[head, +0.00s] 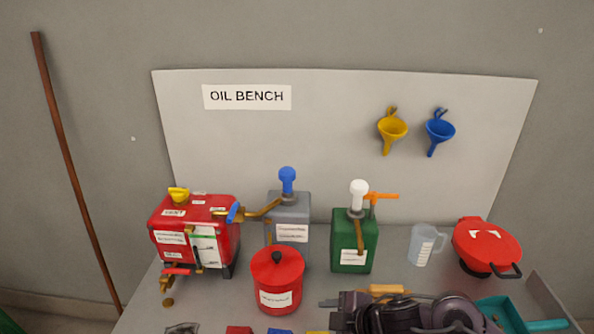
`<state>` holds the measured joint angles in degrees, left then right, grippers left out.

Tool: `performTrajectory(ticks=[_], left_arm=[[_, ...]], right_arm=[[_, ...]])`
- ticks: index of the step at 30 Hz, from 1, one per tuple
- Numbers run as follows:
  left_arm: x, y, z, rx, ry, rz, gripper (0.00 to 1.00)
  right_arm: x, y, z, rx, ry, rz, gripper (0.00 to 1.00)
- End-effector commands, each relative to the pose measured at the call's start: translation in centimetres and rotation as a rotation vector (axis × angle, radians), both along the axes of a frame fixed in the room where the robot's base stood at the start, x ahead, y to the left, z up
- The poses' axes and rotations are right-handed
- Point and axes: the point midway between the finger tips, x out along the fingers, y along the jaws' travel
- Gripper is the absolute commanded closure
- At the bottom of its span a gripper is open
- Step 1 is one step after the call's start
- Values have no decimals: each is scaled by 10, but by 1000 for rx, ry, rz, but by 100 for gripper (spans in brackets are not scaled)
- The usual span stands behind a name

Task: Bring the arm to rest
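My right arm's dark links cross the bottom edge of the head view, right of centre. Its gripper (335,311) points left, low over the front part of the bench, to the right of the red round pot (277,284) and in front of the green pump can (354,243). The fingers are small and partly merged with the dark links, so I cannot tell whether they are open or shut. No object shows clearly between them. My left gripper is not in view.
A red box-shaped unit (222,243), a grey pump can (289,226), a clear jug (424,245) and a red lidded pan (487,248) stand along the bench. An orange-handled item (387,290) lies behind my arm, a teal tray (507,315) right. Funnels (392,129) (440,130) hang behind.

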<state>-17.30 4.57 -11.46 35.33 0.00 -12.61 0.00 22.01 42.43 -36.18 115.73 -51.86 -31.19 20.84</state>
Motion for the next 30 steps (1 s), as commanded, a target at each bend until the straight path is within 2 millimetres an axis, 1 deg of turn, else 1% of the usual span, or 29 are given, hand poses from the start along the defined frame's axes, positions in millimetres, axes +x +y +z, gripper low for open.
performTrajectory(ticks=[1,2,3,5,8,9,12,15,18,21,26,27,30], left_arm=[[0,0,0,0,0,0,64],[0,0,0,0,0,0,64],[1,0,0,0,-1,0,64],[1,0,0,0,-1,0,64],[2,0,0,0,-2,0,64],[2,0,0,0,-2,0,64],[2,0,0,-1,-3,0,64],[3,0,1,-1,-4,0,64],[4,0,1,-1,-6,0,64],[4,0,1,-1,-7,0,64],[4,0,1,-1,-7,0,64],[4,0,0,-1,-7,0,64],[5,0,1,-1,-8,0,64]], right_arm=[[-7,17,5,55,-15,-68,44],[-7,21,10,79,-26,-118,44],[-8,22,15,106,-31,-193,44],[-11,18,20,139,-20,-320,44],[-21,-6,21,171,44,-547,44],[-28,-18,19,175,79,-633,44],[-46,-48,10,168,176,-811,44],[-68,-72,-1,153,272,-951,44],[-91,-93,-11,136,366,-1067,44],[-115,-110,-20,117,458,-1167,44],[-156,-133,-30,89,604,-1308,44],[-159,-135,-38,80,624,-1322,44],[-149,-133,-64,72,622,-1314,44]])
